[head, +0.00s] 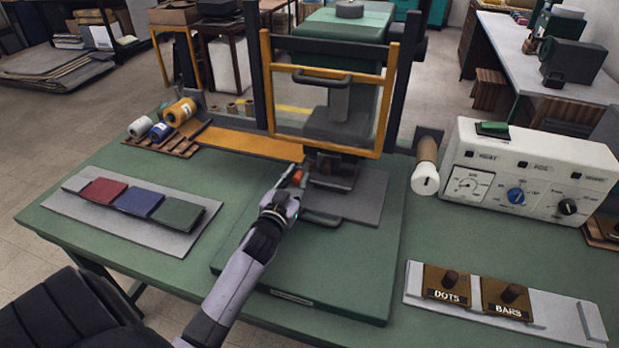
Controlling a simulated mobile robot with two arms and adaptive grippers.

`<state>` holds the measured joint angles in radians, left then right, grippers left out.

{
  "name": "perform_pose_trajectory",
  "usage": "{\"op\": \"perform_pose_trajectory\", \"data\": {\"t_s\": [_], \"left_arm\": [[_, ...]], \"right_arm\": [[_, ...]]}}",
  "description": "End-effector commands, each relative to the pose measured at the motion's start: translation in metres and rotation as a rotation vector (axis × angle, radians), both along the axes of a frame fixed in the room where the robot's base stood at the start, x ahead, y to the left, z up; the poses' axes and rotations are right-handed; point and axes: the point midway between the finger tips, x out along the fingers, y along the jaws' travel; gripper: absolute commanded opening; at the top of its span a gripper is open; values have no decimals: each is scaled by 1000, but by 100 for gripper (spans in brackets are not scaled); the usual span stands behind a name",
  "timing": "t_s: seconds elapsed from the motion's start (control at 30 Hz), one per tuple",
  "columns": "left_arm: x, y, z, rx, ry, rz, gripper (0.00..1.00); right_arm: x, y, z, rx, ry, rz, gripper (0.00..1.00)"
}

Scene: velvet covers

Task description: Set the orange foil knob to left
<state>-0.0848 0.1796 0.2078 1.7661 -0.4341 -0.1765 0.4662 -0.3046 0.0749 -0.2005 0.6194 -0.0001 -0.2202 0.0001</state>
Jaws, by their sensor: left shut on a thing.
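My left gripper (291,180) reaches in over the green press base and is shut on the small orange foil knob (298,176) at the front of the press. The fingers hide part of the knob, so which way it is set cannot be read. The press (384,95) has a dark upright frame with a yellow-edged clear guard. Below it, a grey plate (366,200) with a dark handle (322,218) lies beside the gripper. My right gripper is not in view.
A white control box (530,150) with dials stands right of the press. Plates marked DOTS (446,290) and BARS (506,299) lie front right. A grey board (178,240) with coloured squares lies left. The table's front left is clear.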

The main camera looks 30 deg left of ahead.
Motion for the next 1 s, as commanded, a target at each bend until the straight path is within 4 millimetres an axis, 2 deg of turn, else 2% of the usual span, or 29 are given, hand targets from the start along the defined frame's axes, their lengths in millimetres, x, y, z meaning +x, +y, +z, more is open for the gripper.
{"op": "perform_pose_trajectory", "data": {"t_s": [0.1, 0.37, 0.4, 0.7, 1.0], "left_arm": [[-1, 5, 0, 1, 1, 4, 0], [-2, 6, -1, 2, 3, 7, 0], [-2, 6, -1, 2, 3, 7, 24], [-1, 5, -1, 1, 3, 5, 43], [-3, 3, -1, 0, 3, 3, 43]], "right_arm": [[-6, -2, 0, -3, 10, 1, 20], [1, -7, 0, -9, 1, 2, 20], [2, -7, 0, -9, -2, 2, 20], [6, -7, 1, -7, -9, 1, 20], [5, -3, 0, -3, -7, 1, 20]]}}
